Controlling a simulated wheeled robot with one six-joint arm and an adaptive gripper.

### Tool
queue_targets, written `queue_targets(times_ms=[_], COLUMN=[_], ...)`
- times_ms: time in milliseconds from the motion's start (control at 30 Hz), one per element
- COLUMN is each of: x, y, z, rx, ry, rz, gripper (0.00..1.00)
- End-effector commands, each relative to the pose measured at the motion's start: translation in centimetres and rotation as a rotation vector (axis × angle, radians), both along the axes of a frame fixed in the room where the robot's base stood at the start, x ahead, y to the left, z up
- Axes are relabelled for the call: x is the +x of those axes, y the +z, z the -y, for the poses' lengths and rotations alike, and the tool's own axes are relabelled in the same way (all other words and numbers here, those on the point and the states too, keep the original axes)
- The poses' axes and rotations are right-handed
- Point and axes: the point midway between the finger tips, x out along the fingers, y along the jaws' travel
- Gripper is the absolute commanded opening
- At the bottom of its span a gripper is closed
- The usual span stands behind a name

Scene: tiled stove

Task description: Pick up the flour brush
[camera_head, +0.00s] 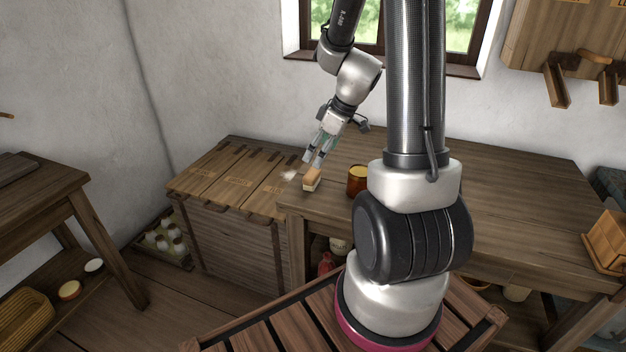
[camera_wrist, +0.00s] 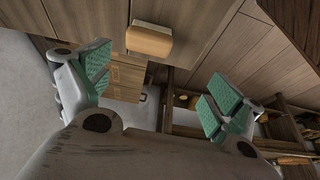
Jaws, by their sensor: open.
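The flour brush (camera_head: 312,179) is a small block with a tan wooden back and a paler lower part. In the head view it lies at the left end of the wooden table, near its edge. My gripper (camera_head: 313,160) is open, just above and behind the brush, with its fingers pointing down towards it. In the wrist view the brush (camera_wrist: 150,39) lies beyond my gripper (camera_wrist: 155,85), near the top of the picture, a little left of the middle between the green-padded fingers. Nothing is between the fingers, and they look apart from the brush.
An amber jar (camera_head: 357,180) stands on the table (camera_head: 500,190) right of the brush. A wooden chest with slatted lids (camera_head: 225,178) adjoins the table on the left. A white patch (camera_head: 289,175) lies beside the brush. A wooden holder (camera_head: 606,242) stands at the table's right end.

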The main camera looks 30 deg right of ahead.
Motion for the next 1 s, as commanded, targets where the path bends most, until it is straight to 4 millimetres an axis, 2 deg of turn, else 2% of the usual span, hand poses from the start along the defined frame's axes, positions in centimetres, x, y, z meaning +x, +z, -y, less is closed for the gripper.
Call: queue_targets(times_ms=[33,167,633,767,967,1000], x=[0.3,0.8,3.1,3.4,3.5,3.5], y=[-1.1,-2.8,-8.8,-9.7,-9.7,-9.7], z=[0.5,1.0,0.1,-0.1,-0.1,-0.1], rx=[-0.002,-0.011,-0.012,-0.014,-0.014,-0.014], ry=[0.008,0.030,0.036,0.036,0.036,0.036], rz=[-0.001,0.006,0.006,0.007,0.008,0.008], gripper=[0.93,0.93,0.93,0.93,0.93,0.89])
